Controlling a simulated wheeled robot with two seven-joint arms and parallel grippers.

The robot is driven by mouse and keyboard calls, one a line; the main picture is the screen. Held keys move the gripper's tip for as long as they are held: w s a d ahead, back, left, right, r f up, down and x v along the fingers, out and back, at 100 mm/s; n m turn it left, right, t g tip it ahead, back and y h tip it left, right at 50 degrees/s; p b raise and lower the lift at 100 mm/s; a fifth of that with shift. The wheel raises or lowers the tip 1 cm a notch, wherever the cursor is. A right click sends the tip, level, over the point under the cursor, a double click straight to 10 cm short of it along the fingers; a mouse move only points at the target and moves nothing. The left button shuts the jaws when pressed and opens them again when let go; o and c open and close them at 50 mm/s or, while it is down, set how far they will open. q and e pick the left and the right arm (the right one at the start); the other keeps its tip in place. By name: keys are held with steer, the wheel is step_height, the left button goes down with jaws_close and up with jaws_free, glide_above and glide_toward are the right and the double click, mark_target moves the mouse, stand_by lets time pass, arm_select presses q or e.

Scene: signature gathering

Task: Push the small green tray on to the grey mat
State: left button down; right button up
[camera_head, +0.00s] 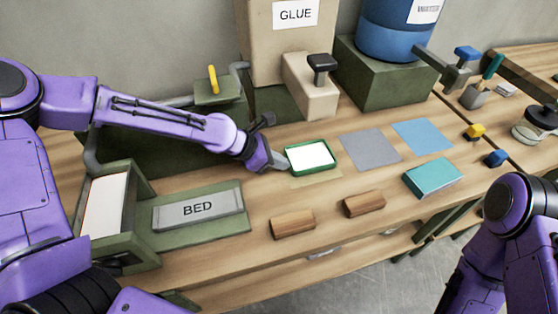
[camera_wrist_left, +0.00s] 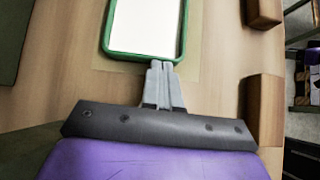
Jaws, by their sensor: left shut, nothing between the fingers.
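The small green tray (camera_head: 310,157) has a white inside and lies on the wooden bench in the head view. It also shows at the top of the left wrist view (camera_wrist_left: 144,56). The grey mat (camera_head: 370,149) lies flat and bare to the right of the tray, with a narrow gap of wood between them. My left gripper (camera_head: 280,162) is shut and empty at the tray's left side. In the left wrist view its fingertips (camera_wrist_left: 160,66) are at the tray's near rim, touching or almost touching it. My right gripper is not in view.
A blue mat (camera_head: 423,134) lies right of the grey mat. A teal box (camera_head: 433,178) and two wooden blocks (camera_head: 292,223) (camera_head: 364,203) stand nearer the front edge. A BED plate (camera_head: 198,208) is at the left. A GLUE box (camera_head: 285,45) stands behind.

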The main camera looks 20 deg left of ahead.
mark_target(306, 165)
arm_select(q)
steer(key=shift+w+a+f, duration=0.1)
steer(key=shift+w+f, duration=0.1)
steer(key=shift+w, duration=0.1)
steer(key=shift+d+r, duration=0.1)
steer(key=shift+d, duration=0.2)
steer(key=w+d, duration=0.1)
steer(key=w+d+p, duration=0.1)
steer(key=d, duration=0.1)
steer(key=shift+s, duration=0.15)
steer(key=shift+a, duration=0.15)
